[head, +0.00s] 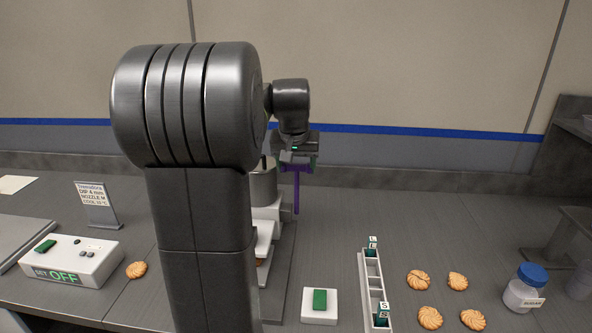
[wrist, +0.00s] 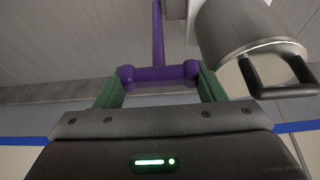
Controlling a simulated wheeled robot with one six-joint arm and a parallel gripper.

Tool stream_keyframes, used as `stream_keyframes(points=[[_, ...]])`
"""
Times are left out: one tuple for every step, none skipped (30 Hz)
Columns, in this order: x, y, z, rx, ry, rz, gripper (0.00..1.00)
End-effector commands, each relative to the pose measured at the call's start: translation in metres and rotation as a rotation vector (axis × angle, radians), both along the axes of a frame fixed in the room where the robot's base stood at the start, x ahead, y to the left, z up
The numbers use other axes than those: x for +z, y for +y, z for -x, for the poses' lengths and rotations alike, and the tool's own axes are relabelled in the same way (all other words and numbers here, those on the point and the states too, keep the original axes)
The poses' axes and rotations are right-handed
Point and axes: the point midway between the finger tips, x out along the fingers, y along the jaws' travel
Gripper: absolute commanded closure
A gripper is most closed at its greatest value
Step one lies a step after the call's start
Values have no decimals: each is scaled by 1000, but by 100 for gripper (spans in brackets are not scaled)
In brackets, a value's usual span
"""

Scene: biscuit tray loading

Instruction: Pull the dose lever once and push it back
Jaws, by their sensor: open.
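The dose lever is purple. In the head view its stem (head: 296,190) shows below my gripper (head: 298,162), on the right side of the dosing machine (head: 266,215). In the wrist view the lever's crossbar (wrist: 158,75) lies between the green fingers of my gripper (wrist: 159,84), with its knobbed ends close to them. My gripper is open around the crossbar; I cannot tell whether a finger touches it. The machine's metal hopper with a dark handle (wrist: 245,38) stands right of the lever in the wrist view. My arm hides much of the machine in the head view.
A white box reading OFF (head: 72,262) and a sign (head: 97,205) stand at the left. A green-topped button box (head: 320,306), a narrow rack (head: 363,275), several biscuits (head: 430,317) and a blue-lidded jar (head: 525,288) stand at the right. The counter behind them is clear.

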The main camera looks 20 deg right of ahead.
Motion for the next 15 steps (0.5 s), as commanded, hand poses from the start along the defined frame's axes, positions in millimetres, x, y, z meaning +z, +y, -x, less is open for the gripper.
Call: stream_keyframes(points=[[-7, -1, -3, 0, 3, -1, 36], [-10, -2, -4, 0, 3, -1, 36], [-14, -3, -5, 0, 2, -1, 36], [-16, -3, -6, 0, 1, 0, 36], [-18, -3, -7, 0, 1, 0, 36], [-20, -4, -7, 0, 1, 0, 36], [-21, -4, -8, 0, 1, 0, 36], [-22, -4, -8, 0, 0, 0, 36], [-22, -4, -8, 0, 0, 0, 36], [-22, -4, -9, 0, 0, 0, 36], [-23, -4, -9, 0, -1, 0, 36], [-23, -4, -9, 0, -1, 0, 36], [-22, -4, -9, 0, -1, 0, 36], [-22, -4, -9, 0, -1, 0, 36], [-22, -4, -9, 0, -1, 0, 36]])
